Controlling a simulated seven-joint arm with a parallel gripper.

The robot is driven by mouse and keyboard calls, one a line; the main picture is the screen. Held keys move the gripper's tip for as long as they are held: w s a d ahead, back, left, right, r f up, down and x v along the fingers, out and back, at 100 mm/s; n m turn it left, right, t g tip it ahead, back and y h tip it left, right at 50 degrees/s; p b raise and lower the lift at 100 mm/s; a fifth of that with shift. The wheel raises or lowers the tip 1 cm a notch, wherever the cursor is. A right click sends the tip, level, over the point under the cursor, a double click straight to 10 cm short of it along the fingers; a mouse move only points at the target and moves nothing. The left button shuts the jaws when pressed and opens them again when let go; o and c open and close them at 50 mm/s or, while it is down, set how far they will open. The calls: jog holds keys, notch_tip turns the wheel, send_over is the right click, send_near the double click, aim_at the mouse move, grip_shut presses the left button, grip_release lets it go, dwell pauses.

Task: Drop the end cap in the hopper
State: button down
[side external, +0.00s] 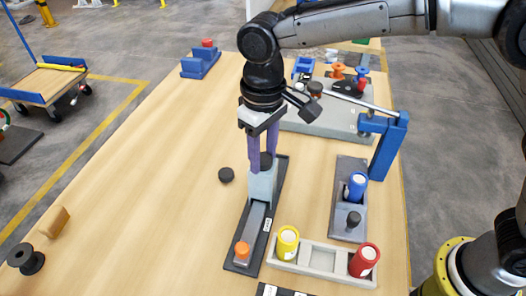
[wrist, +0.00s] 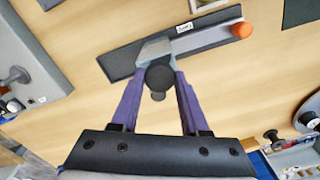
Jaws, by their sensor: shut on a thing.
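My gripper (side external: 263,155), with purple fingers, points down and is shut on a black end cap (side external: 266,159). In the wrist view the end cap (wrist: 160,75) sits between the fingertips (wrist: 159,78). The grey hopper (side external: 262,187) stands on a dark base, and the held cap is at or just above its top; I cannot tell whether they touch. The hopper also shows in the wrist view (wrist: 154,48), partly hidden by the cap. A second black cap (side external: 226,174) lies on the table left of the hopper. An orange piece (side external: 242,249) sits at the low end of the hopper's chute.
A grey tray (side external: 322,262) holds a yellow cylinder (side external: 288,241) and a red cylinder (side external: 364,260). A grey fixture (side external: 347,225) with a blue cylinder (side external: 356,186) and a blue post (side external: 389,146) stand at right. The table's left half is mostly clear.

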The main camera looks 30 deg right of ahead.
jog(key=shift+c, duration=1.6)
grip_release()
jog(key=shift+r, duration=0.1)
notch_tip(320, 180, up, 14)
jog(key=shift+f, duration=0.2)
